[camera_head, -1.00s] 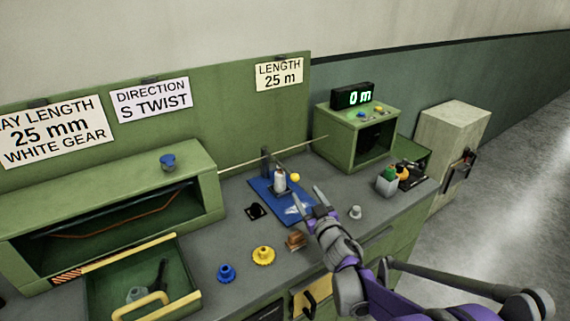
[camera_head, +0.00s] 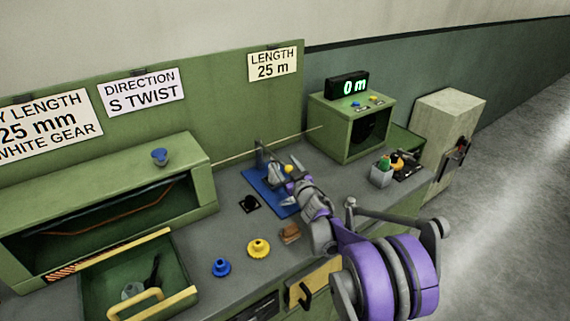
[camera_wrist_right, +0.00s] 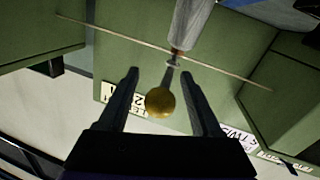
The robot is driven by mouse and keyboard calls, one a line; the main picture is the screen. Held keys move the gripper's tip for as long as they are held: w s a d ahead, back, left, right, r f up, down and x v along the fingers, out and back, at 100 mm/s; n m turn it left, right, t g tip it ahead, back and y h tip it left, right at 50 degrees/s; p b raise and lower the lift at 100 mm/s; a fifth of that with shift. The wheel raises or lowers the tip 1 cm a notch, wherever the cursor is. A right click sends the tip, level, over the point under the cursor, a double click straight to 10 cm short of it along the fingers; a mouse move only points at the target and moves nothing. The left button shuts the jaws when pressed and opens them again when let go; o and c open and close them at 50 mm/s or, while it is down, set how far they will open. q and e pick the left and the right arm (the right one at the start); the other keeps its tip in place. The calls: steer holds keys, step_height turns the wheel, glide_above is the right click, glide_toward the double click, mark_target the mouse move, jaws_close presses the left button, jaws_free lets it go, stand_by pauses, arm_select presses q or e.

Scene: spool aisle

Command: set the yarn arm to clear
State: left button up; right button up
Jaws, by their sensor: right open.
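The yarn arm appears to be the small lever with a yellow ball knob (camera_head: 289,169) by the post at the blue plate (camera_head: 257,180). Its ball also shows in the right wrist view (camera_wrist_right: 160,102), between my two fingers, with a thin dark rod running up from it. My right gripper (camera_head: 284,172) is open around the ball, with gaps on both sides. It also shows in the wrist view (camera_wrist_right: 158,76). A pale cord (camera_head: 235,160) stretches behind, from the green housing to the green box. My arm hides part of the blue plate. My left gripper is not in view.
An open drawer (camera_head: 185,297), a blue gear (camera_head: 221,267), a yellow gear (camera_head: 259,247) and a brown block (camera_head: 290,232) lie in front. A grey holder (camera_head: 381,176) stands right.

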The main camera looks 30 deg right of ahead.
steer(key=shift+w, duration=0.2)
jaws_close()
steer(key=shift+d, duration=0.15)
stand_by(1.2)
